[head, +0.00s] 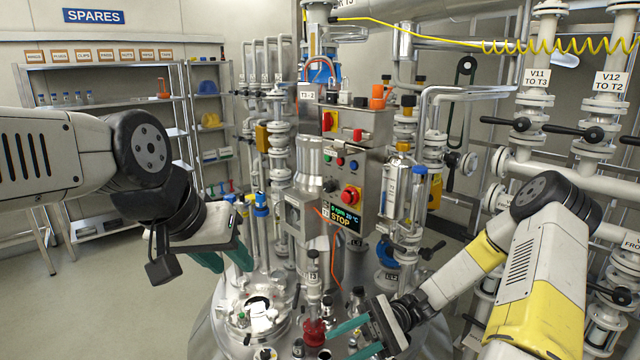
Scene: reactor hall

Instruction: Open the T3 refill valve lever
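A valve under the label "V11 TO T3" (536,77) has a black lever (499,121) lying across its upright white pipe, at the upper right. I cannot tell whether this is the T3 refill valve; no label reading "refill" is legible. My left gripper (225,260) has teal fingers spread apart with nothing visible between them, left of the steel vessel. My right gripper (352,340) is low in the middle, over the vessel lid, its teal fingers apart. One finger is close to a red fitting (314,333); contact cannot be told. Both grippers are far from the V11 lever.
A control box (345,185) with a red button and a display reading "STOP" stands over the steel vessel (215,318). A similar valve labelled "V12 TO T2" (611,81) is at the far right. Pipes crowd the right. Spares shelves (100,120) stand behind left; floor there is clear.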

